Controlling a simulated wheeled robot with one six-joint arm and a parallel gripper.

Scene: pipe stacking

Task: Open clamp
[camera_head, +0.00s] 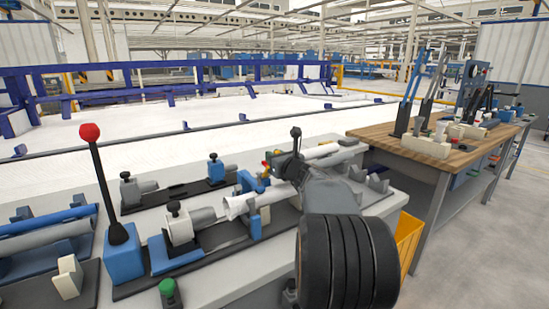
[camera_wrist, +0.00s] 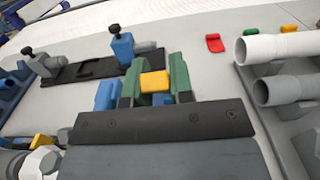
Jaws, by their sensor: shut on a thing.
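In the wrist view my gripper (camera_wrist: 156,76) has green fingers, closed on a small yellow block (camera_wrist: 155,83). The yellow block looks like the clamp's handle. Blue clamp parts (camera_wrist: 108,94) show beside and below the fingers, partly hidden by the dark gripper body. In the head view my arm reaches in from the lower right, over the bench fixtures. A blue clamp piece (camera_head: 247,182) stands just left of its end there. The fingertips and their grip are hidden in the head view.
White and grey pipes show at right in the wrist view (camera_wrist: 280,47). A wooden-topped bench (camera_head: 400,137) is at right.

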